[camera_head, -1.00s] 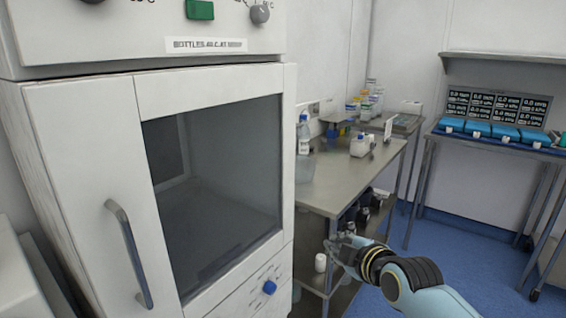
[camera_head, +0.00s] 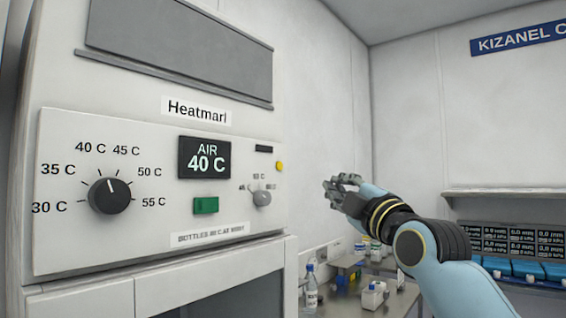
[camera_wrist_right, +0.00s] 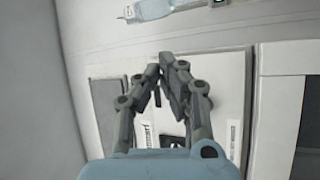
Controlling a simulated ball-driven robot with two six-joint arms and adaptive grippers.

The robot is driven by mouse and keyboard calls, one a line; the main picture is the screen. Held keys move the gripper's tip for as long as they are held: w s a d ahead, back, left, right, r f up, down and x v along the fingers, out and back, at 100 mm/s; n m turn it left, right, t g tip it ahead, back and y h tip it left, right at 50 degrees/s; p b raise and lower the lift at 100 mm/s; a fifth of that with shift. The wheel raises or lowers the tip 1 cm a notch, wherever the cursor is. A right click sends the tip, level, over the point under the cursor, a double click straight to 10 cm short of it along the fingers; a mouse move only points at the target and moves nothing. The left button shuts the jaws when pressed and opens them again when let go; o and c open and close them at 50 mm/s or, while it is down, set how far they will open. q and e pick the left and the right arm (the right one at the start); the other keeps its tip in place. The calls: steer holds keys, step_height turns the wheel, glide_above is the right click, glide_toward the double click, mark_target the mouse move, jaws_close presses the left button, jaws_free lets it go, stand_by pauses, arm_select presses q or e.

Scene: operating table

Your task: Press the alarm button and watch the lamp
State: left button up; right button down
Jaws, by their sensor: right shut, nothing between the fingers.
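A warming cabinet labelled "Heatmarl" fills the left of the head view. Its control panel (camera_head: 120,240) carries a green rectangular button (camera_head: 206,205), a small round yellow button or lamp (camera_head: 279,166), a grey knob (camera_head: 262,198) and a dark display (camera_head: 205,157) reading "AIR 40 C". I cannot tell which part is the alarm button or the lamp. My right gripper (camera_head: 332,188) is shut and empty, right of the panel and apart from it in the picture. In the right wrist view the closed fingertips (camera_wrist_right: 167,66) lie in front of a pale panel. My left gripper is out of view.
A black temperature dial (camera_head: 109,195) sits at the panel's left. Behind and below my right arm is a steel table with a bottle (camera_head: 311,287) and several containers. Blue trays (camera_head: 525,268) and dark monitors (camera_head: 495,238) stand at the far right.

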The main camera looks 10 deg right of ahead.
mark_target(279, 166)
step_height(279, 166, up, 4)
steer(key=shift+w+f+y, duration=0.15)
steer(key=shift+y, duration=0.15)
steer(key=w+a+b, duration=0.2)
steer(key=w+a, duration=0.3)
steer(key=w, duration=0.2)
steer(key=shift+a, duration=0.25)
stand_by(0.5)
stand_by(1.0)
steer(key=shift+w+a, duration=0.25)
steer(key=shift+w, duration=0.05)
